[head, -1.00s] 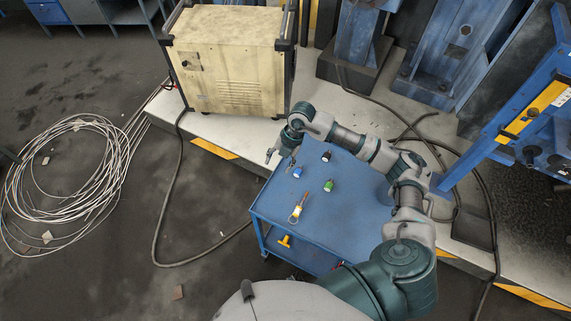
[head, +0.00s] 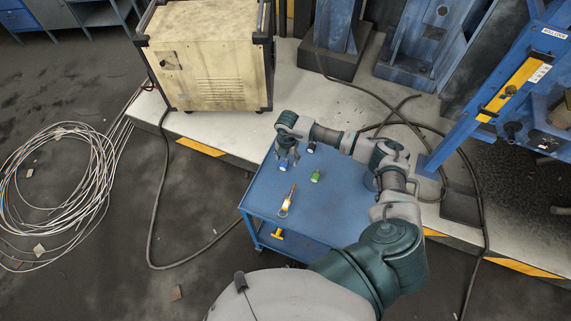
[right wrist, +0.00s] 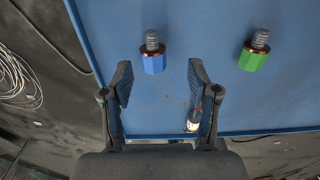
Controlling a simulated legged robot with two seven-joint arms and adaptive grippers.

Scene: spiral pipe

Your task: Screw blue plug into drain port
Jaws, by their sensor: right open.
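A blue plug (head: 283,165) with a grey threaded end stands on the blue cart top. My right gripper (head: 287,157) points down right above it, partly covering it. In the right wrist view, the blue plug (right wrist: 153,63) shows ahead of the fingers, between their lines. My right gripper (right wrist: 158,78) is open and empty there. A green plug (head: 316,176) stands to the right of the blue one; it also shows in the right wrist view (right wrist: 252,60). I cannot clearly pick out the drain port. My left gripper is not in view.
A dark-bodied plug (head: 311,147) stands behind the green one. A beige cabinet (head: 208,60) stands behind. A blue frame with a yellow bar (head: 510,85) stands at right. Cables lie on the floor.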

